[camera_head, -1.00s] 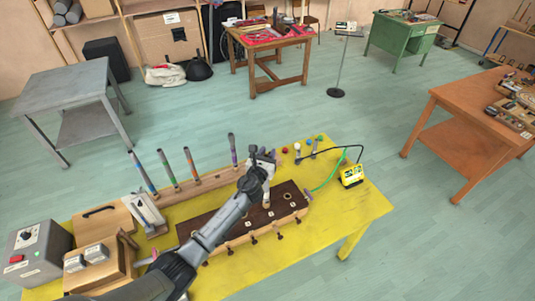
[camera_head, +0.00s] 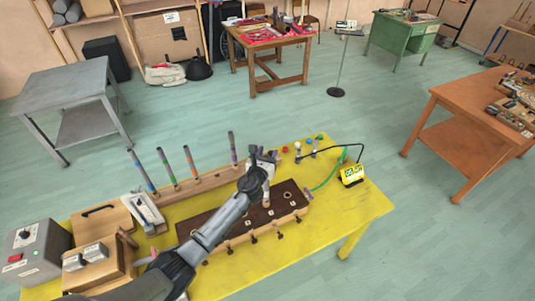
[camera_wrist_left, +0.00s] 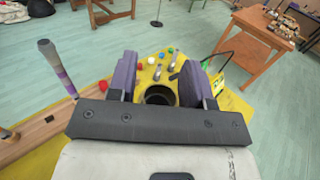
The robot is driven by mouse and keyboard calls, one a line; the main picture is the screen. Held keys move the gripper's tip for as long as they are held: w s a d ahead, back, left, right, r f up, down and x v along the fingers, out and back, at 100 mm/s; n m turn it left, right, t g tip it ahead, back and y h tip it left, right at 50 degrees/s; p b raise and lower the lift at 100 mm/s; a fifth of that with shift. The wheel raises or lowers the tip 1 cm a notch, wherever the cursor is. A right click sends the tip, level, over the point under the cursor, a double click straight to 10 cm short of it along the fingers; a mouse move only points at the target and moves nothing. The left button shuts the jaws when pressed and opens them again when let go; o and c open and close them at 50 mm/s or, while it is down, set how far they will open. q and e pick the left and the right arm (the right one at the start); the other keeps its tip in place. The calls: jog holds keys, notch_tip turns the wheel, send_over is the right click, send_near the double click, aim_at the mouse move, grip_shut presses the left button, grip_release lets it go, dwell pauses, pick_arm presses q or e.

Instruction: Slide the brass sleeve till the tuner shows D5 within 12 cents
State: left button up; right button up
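The yellow tuner (camera_head: 352,176) stands at the right of the yellow table with a lit display too small to read. My left gripper (camera_head: 263,162) is above the dark board (camera_head: 228,217), over an upright pale tube (camera_head: 266,199). In the left wrist view, my left gripper's two fingers (camera_wrist_left: 160,78) stand apart on either side of a round dark tube opening (camera_wrist_left: 160,96). I cannot tell whether they touch it. Which part is the brass sleeve is unclear. My right gripper is not in view.
Several upright tubes with coloured bands (camera_head: 190,162) stand in a wooden rack behind the board. A grey control box (camera_head: 38,252) and wooden boxes (camera_head: 100,262) fill the table's left end. Small coloured knobs (camera_head: 298,147) and cables lie near the tuner. The right front corner is clear.

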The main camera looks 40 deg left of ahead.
pick_arm(q)
jog(key=shift+o, duration=1)
jog(key=shift+s, duration=0.15)
jog(key=shift+s+d, duration=0.15)
jog(key=shift+s, duration=0.15)
jog(key=v, duration=1.3)
jog(key=shift+p, duration=0.3)
